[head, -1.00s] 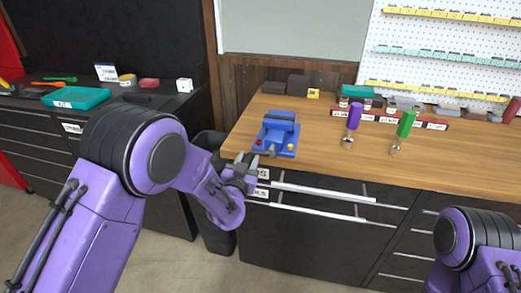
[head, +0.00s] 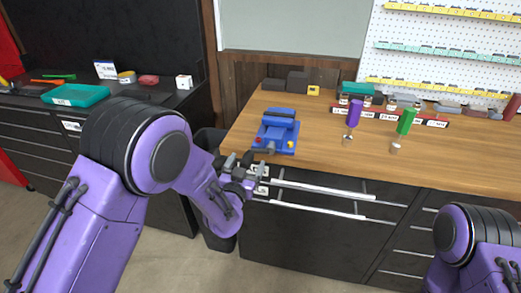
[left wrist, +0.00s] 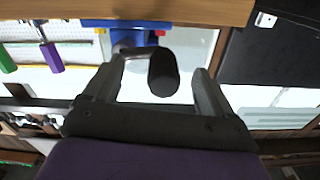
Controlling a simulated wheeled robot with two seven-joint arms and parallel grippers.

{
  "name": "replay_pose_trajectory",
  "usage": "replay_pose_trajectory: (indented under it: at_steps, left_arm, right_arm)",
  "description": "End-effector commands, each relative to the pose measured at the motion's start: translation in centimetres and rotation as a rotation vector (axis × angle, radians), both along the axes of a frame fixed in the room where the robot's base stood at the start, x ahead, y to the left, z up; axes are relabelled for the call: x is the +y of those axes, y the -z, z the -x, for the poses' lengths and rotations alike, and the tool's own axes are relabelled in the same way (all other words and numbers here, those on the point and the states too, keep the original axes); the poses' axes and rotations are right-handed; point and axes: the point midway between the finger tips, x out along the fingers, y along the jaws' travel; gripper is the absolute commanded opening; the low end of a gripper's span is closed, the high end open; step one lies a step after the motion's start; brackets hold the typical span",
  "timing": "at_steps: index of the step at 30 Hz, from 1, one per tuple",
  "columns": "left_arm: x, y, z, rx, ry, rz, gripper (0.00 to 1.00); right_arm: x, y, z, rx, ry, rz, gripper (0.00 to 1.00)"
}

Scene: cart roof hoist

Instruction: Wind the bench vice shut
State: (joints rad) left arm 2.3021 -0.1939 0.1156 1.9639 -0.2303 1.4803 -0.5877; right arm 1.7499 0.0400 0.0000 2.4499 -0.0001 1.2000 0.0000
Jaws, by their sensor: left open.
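The blue bench vice (head: 276,132) stands at the left front corner of the wooden workbench (head: 330,150). In the left wrist view its blue body (left wrist: 130,38) shows at the top, with a grey crank arm and a black handle knob (left wrist: 163,72) reaching toward the camera. My left gripper (head: 241,160) is open at the bench's front edge, just below and left of the vice in the head view. In the left wrist view the knob lies between the open fingers (left wrist: 160,85), with gaps on both sides. My right gripper is out of view.
A purple-handled tool (head: 353,112) and a green-handled tool (head: 405,122) stand on the bench to the right of the vice. Long drawer handles (head: 320,192) stick out below the bench front. A dark bin (head: 215,235) stands below my left arm.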

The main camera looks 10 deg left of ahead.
Motion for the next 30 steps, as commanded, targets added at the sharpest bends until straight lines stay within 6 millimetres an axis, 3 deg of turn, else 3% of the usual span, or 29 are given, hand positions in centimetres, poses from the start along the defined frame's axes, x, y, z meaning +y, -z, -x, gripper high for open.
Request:
replay_pose_trajectory:
  at_steps: [15,30]
  left_arm:
    - [0.2,0.0,6.1,0.001,0.002,-0.002,0.85]
    - [0.2,0.0,6.6,0.001,0.001,0.011,0.85]
  right_arm:
    - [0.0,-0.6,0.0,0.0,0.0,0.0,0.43]
    - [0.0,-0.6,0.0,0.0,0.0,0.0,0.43]
